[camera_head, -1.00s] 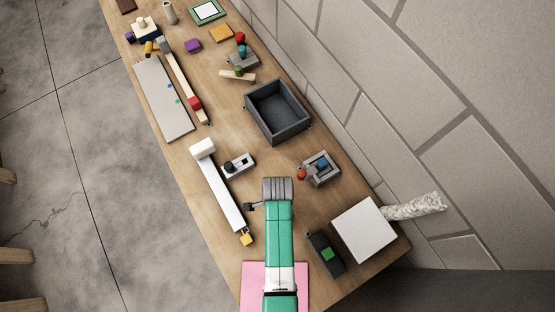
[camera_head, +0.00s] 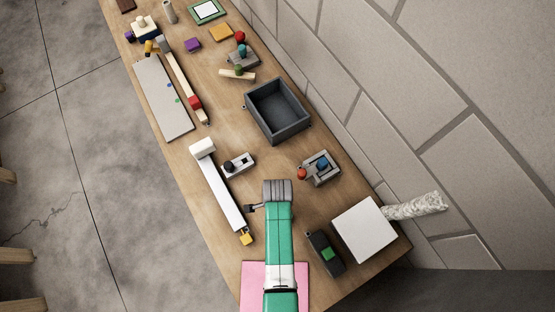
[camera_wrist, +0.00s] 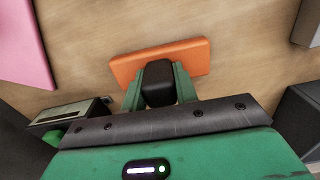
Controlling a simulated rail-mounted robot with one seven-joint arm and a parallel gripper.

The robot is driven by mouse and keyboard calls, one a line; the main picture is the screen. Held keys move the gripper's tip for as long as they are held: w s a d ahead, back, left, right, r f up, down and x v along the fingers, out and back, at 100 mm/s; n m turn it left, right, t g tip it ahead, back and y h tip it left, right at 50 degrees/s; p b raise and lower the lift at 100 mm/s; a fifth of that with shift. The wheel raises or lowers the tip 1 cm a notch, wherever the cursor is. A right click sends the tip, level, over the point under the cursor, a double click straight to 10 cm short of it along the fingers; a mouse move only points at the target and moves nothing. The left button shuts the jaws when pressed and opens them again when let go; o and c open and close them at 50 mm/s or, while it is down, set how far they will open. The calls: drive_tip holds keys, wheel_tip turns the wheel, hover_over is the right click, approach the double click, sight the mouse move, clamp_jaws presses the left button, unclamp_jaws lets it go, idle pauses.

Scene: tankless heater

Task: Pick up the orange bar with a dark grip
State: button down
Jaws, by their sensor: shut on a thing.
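The orange bar (camera_wrist: 193,54) shows in the wrist view, just beyond my fingers, with the wooden table top behind it. Its dark grip (camera_wrist: 158,84) stands between the two green fingers. My gripper (camera_wrist: 159,90) is shut on the dark grip, with one finger on each side of it. I cannot tell whether the bar touches the table or is slightly above it. In the head view my own arm hides the bar and the fingers.
A pink mat (camera_head: 262,277) lies left of my arm, a dark box with a green patch (camera_head: 326,253) right of it. A white block (camera_head: 364,229), a grey fixture (camera_head: 319,168) and a long white bar (camera_head: 218,188) are near. A dark open bin (camera_head: 277,112) stands farther off.

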drive_tip(key=r, duration=0.1)
drive_tip(key=s+r, duration=0.1)
drive_tip(key=r, duration=0.1)
drive_tip(key=shift+d+r+p, duration=0.1)
drive_tip(key=shift+r+p, duration=0.15)
drive_tip(key=shift+p, duration=0.05)
drive_tip(key=s+d+r, duration=0.1)
drive_tip(key=s+d, duration=0.2)
drive_tip(key=s, duration=1.1)
drive_tip(key=shift+s+d+r, duration=0.2)
drive_tip(key=shift+s+d, duration=0.1)
drive_tip(key=shift+d, duration=0.1)
